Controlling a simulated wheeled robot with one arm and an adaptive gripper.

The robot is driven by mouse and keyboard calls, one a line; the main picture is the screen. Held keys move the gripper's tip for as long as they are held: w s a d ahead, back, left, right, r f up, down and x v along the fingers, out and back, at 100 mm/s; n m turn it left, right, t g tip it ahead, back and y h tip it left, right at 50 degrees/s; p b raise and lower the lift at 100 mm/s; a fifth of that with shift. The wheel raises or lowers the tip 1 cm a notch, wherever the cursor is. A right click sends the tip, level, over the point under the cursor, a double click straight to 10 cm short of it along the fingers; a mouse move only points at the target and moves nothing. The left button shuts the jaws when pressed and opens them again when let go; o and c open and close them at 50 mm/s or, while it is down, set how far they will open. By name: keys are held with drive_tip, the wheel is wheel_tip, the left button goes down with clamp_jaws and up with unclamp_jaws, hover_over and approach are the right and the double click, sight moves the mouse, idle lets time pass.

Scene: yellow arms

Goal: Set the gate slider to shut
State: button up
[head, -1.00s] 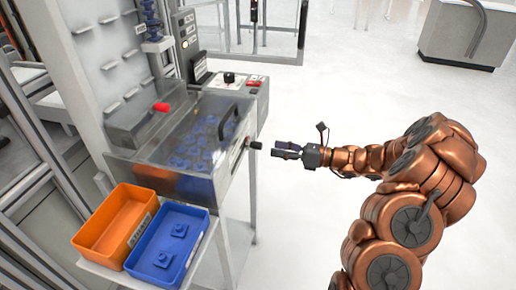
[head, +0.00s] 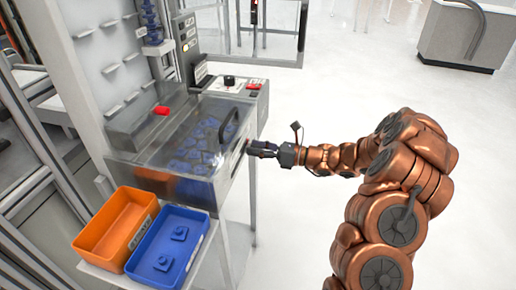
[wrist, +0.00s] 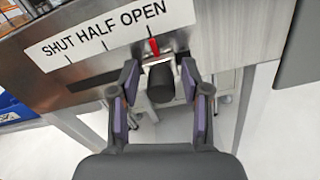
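The gate slider is a black knob (wrist: 161,84) with a red pointer (wrist: 154,46) on the machine's metal side. A white label (wrist: 110,32) above its slot reads SHUT, HALF, OPEN from left to right in the wrist view. The red pointer stands at the OPEN mark. My gripper (wrist: 160,76) is open, with one finger on each side of the knob and visible gaps to it. In the head view my gripper (head: 262,149) is at the machine's right side and covers the knob.
A clear-lidded hopper (head: 222,112) holds several blue parts. An orange bin (head: 118,222) and a blue bin (head: 190,225) stand on a shelf below it.

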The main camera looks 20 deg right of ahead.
clamp_jaws()
